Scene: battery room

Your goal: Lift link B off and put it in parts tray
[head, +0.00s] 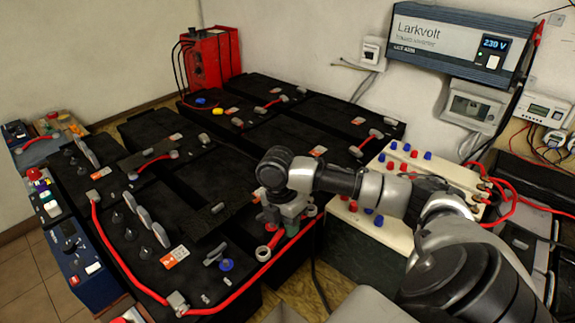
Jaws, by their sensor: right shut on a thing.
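My right gripper (283,222) points down over the near right corner of the black battery bank (215,255). It is shut on a small red part (274,240), mostly hidden by the fingers; I cannot tell whether this is link B. A pale ring-shaped end (262,253) shows just below it. Other short red links with grey ends, such as one at the left (158,161) and one at the right (371,140), lie across batteries. No link label is readable, and I cannot make out which container is the parts tray. My left gripper is not in view.
A long red cable (130,277) runs along the bank's near edges. A cream box with red and blue caps (395,213) stands right of the gripper, beside my forearm. A red case (210,58) stands at the back. Boxes with switches (78,250) line the left side.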

